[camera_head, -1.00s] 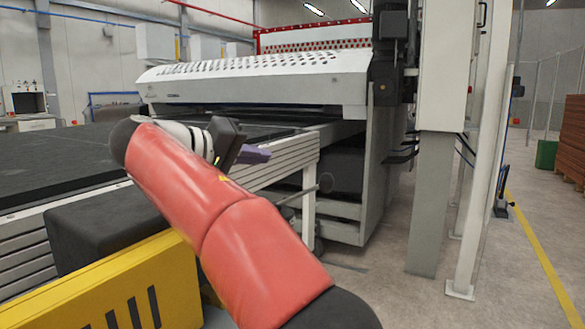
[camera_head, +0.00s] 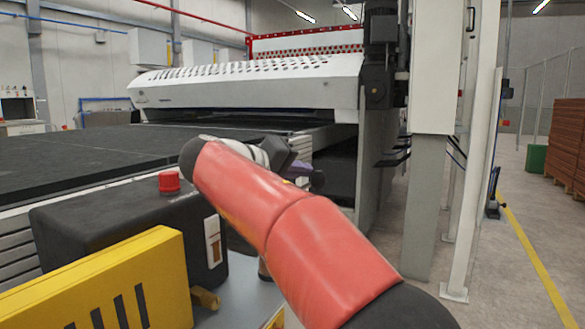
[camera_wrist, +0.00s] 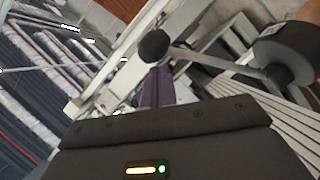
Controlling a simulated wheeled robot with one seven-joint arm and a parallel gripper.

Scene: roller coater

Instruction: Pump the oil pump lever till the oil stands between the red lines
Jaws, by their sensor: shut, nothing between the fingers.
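The black oil tank (camera_head: 110,235) with a red cap (camera_head: 169,181) stands at the left of the head view. A small pale sight gauge (camera_head: 213,242) is on its right end; its oil level and red lines are too small to read. A black ball knob (camera_wrist: 154,44) on a thin metal rod, seemingly the pump lever, shows in the wrist view, just beyond my fingertips. The knob also appears in the head view (camera_head: 317,179), beside my gripper (camera_head: 302,168). My gripper's purple fingers (camera_wrist: 154,86) are shut and empty. I cannot tell whether they touch the knob.
A yellow slotted casing (camera_head: 110,285) stands in front of the tank. The dark conveyor bed (camera_head: 90,160) lies behind it, and the white coater hood (camera_head: 250,85) beyond. A grey post (camera_head: 425,205) stands at right. Open floor (camera_head: 515,265) lies further right.

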